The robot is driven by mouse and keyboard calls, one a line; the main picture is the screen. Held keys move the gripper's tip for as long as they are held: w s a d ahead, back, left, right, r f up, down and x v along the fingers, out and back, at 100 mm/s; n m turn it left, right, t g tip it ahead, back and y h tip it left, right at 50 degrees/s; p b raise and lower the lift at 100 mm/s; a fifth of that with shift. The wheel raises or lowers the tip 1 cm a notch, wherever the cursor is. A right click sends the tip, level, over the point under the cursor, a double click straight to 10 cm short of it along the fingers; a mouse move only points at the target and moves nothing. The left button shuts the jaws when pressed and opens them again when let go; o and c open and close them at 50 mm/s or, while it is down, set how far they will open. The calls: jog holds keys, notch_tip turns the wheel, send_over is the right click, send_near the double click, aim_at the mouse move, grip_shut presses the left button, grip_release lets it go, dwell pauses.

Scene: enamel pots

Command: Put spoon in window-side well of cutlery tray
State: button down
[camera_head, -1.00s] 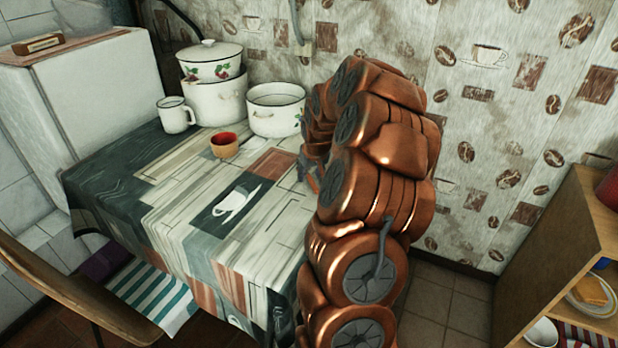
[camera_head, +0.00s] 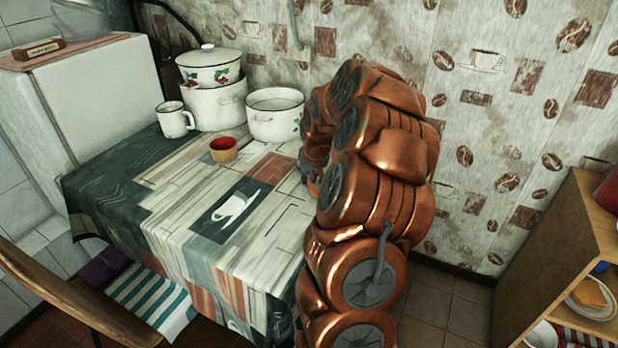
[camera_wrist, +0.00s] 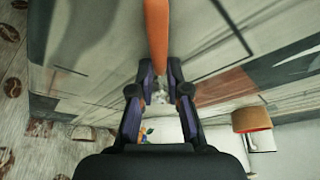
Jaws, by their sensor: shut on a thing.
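In the wrist view my gripper (camera_wrist: 159,72) is shut on a long orange piece (camera_wrist: 157,32), which looks like the spoon's handle. The piece runs from between the fingertips to the top edge of the picture. The rest of the spoon is not clearly visible. The patterned tablecloth lies beyond the fingers. I cannot make out a cutlery tray in either view.
The cloth-covered table (camera_head: 180,205) has a white mug (camera_head: 174,120), an open pot (camera_head: 274,116), stacked pots (camera_head: 216,104) and a small brown bowl (camera_head: 223,150) towards its back. Its front is clear. A chair (camera_head: 70,295) stands at front left, a wooden shelf (camera_head: 560,235) at right.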

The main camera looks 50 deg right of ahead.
aim_at(309, 180)
notch_tip(309, 180, up, 3)
jog(key=shift+r, duration=0.15)
jog(key=s+a, duration=0.3)
jog(key=s, duration=0.1)
jog(key=s+a+r+b, duration=0.1)
jog(key=s+a, duration=0.2)
jog(key=s, duration=0.1)
jog(key=s+a, duration=0.4)
jog(key=shift+s+r+b, duration=0.2)
jog(key=shift+s+b, duration=0.05)
jog(key=shift+b, duration=0.15)
jog(key=shift+w, duration=0.1)
